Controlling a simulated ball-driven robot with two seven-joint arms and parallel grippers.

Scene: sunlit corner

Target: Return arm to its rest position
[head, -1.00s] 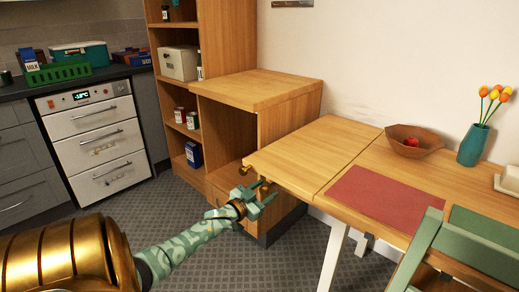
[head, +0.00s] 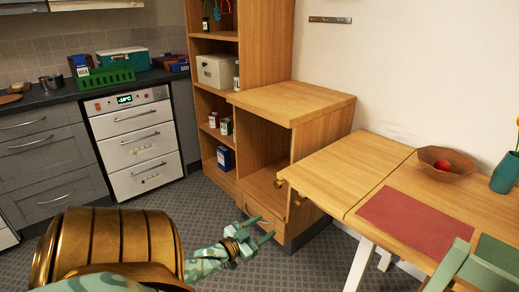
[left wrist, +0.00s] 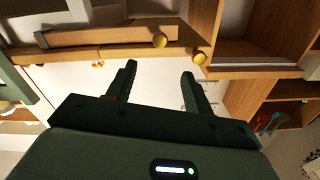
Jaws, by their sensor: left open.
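My left gripper (head: 262,240) is open and empty in the head view, in front of the low drawer of the wooden cabinet. Its two fingers also show apart in the left wrist view (left wrist: 160,82), with nothing between them. My left arm's golden shoulder and green patterned forearm fill the lower left of the head view. My right gripper is in neither view.
The wooden cabinet (head: 290,105) with its open shelf stands behind the gripper. The wooden table (head: 350,165) reaches toward it at the right, with a red mat (head: 408,217) and a bowl (head: 442,160). A green chair (head: 455,265) stands front right. Grey floor lies below.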

